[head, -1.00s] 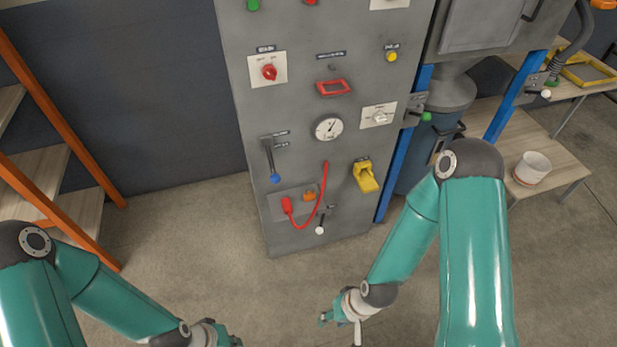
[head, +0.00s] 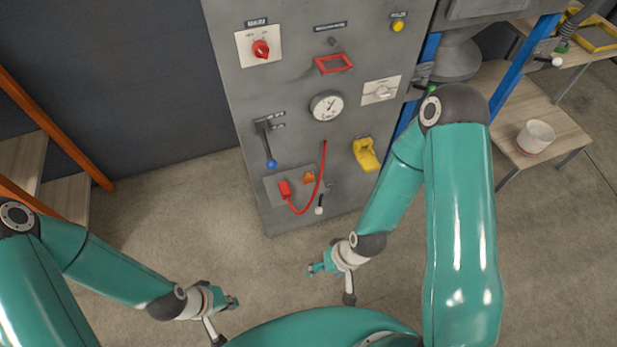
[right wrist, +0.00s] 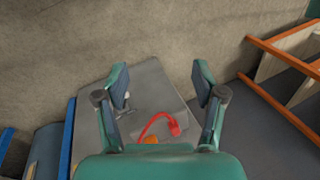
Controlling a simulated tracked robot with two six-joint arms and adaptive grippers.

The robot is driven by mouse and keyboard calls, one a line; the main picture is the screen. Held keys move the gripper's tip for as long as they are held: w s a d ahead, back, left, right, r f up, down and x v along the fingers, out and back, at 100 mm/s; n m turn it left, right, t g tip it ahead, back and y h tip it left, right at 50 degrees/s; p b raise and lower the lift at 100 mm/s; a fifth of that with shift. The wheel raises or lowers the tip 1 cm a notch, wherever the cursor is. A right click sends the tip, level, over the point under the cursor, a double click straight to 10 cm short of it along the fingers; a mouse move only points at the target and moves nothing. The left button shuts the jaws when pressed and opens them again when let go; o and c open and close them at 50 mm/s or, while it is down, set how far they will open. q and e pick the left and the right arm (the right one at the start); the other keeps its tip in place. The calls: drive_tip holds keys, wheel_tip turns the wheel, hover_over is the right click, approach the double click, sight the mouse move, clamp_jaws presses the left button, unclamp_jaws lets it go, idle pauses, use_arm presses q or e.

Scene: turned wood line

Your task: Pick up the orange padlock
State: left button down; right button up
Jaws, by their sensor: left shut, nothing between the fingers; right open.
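A small orange thing (head: 308,177), perhaps the padlock but too small to be sure, is on a light plate low on the grey cabinet, right of a red plug (head: 285,189). In the right wrist view the orange thing (right wrist: 151,140) shows at the bottom, partly hidden by the gripper body. My right gripper (head: 318,269) is open and empty in front of the cabinet, apart from it; its spread fingers (right wrist: 160,80) show in the right wrist view. My left gripper (head: 232,302) is shut and empty, lower left, away from the cabinet.
The grey cabinet (head: 290,100) carries a red cable (head: 321,180) looping by the plate, a blue-tipped lever (head: 268,145), a gauge (head: 326,105) and a yellow device (head: 366,154). Orange-framed shelving (head: 55,135) stands left; a table with a white pot (head: 536,136) stands right. Floor before the cabinet is clear.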

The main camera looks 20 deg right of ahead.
drive_tip(key=w+d+f+t+b, duration=0.1)
drive_tip(key=w+f+t+b, duration=0.2)
drive_tip(key=w+f+b, duration=0.4)
drive_tip(key=n+t+h+b, duration=0.25)
drive_tip(key=t+b, duration=0.65)
drive_tip(key=b, duration=1.8)
approach(309, 179)
drive_tip(key=shift+h, duration=0.45)
drive_tip(key=x, duration=0.2)
drive_tip(key=b+x, duration=0.1)
drive_tip(key=x, duration=0.3)
drive_tip(key=shift+w+a+r+b, duration=0.1)
drive_tip(key=shift+a+r+b, duration=0.1)
drive_tip(key=shift+a+b, duration=0.2)
drive_tip(key=b+x, duration=0.1)
drive_tip(key=x, duration=0.3)
drive_tip(key=shift+w+d+f, duration=0.15)
drive_tip(key=shift+w+f, duration=0.15)
drive_tip(key=shift+f, duration=0.05)
drive_tip(key=shift+w+t, duration=0.3)
drive_tip(key=shift+c, duration=0.3)
